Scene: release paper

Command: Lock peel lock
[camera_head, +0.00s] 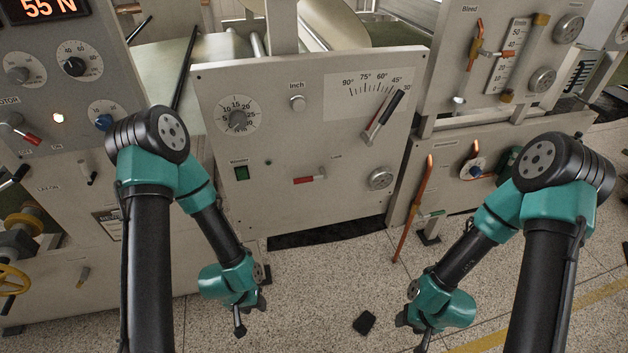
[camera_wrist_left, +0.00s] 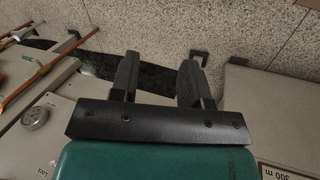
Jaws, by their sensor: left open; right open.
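The peel lock appears to be the small red-handled lever (camera_head: 304,180) on the front of the middle grey panel (camera_head: 285,140). It lies nearly level, red end to the left; the small label above it is hard to read. The peel angle arm (camera_head: 383,118) is tilted near the 45° mark of the scale. My left gripper (camera_head: 250,310) is open and empty, low in front of the panel and apart from the lever. In the left wrist view its open jaws (camera_wrist_left: 157,78) have nothing between them. My right gripper (camera_head: 412,326) hangs low at the right, open and empty.
A small dark object (camera_head: 364,322) lies on the speckled floor (camera_head: 320,285). Space before the panel is clear.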

